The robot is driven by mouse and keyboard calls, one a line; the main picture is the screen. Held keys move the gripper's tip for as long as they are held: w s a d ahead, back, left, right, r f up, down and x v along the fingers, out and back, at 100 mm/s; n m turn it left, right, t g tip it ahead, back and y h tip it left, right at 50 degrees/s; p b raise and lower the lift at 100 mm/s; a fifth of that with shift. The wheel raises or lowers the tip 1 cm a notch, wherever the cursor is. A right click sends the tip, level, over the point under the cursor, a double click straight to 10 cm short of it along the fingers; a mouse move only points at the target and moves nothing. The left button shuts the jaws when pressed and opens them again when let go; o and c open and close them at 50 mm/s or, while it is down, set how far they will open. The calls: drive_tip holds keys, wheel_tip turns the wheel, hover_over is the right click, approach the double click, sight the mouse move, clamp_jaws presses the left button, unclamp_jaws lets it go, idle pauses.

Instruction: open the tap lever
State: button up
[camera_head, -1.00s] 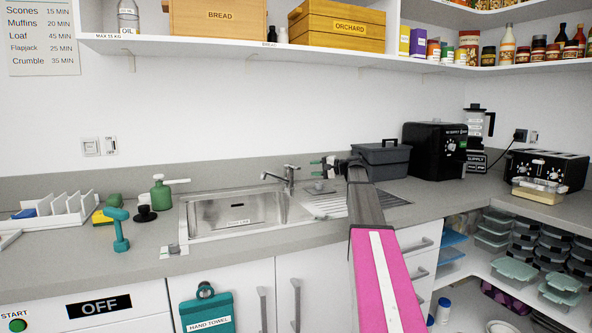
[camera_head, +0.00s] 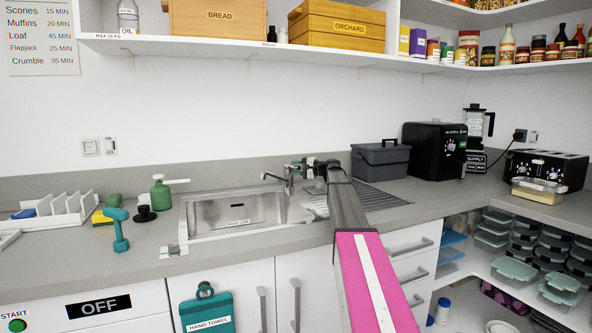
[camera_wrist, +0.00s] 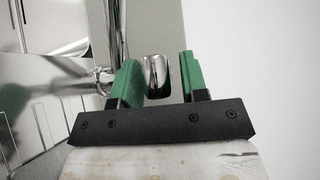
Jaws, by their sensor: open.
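The chrome tap (camera_head: 288,181) stands behind the sink, with its spout (camera_head: 268,175) reaching left over the basin. My gripper (camera_head: 297,165) is at the top of the tap, on its right side, and hides part of it. In the wrist view, my two green fingers (camera_wrist: 158,60) are open. A rounded chrome piece (camera_wrist: 157,77), apparently the tap lever's end, lies between them, with a small gap visible toward the right finger. Contact with the left finger cannot be told. More chrome of the tap (camera_wrist: 104,78) shows to the left.
The steel sink (camera_head: 185,228) has a ridged drainer on its right, under my arm. A grey caddy (camera_head: 380,167) stands to the right of my wrist. A green pump bottle (camera_head: 160,195) is left of the sink. A shelf (camera_head: 200,44) runs overhead.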

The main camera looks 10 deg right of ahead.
drive_tip(key=shift+a, duration=0.1)
clamp_jaws()
drive_tip(key=shift+w+r+m+g+h, duration=0.25)
drive_tip(key=shift+r+m+g+h, duration=0.15)
drive_tip(key=shift+r, duration=0.3)
drive_tip(key=shift+w+r+m+g+h, duration=0.25)
drive_tip(key=shift+r+m+g, duration=0.2)
drive_tip(key=shift+r, duration=0.25)
drive_tip(key=shift+w+a+r+m+g+h, duration=0.1)
drive_tip(key=shift+w+r+m+g+h, duration=0.25)
drive_tip(key=shift+r+m+g, duration=0.15)
drive_tip(key=shift+w+a+r+m+g+h, duration=0.1)
drive_tip(key=shift+w+r+m+g+h, duration=0.1)
drive_tip(key=shift+r+m+g+h, duration=0.25)
drive_tip(key=shift+r, duration=0.15)
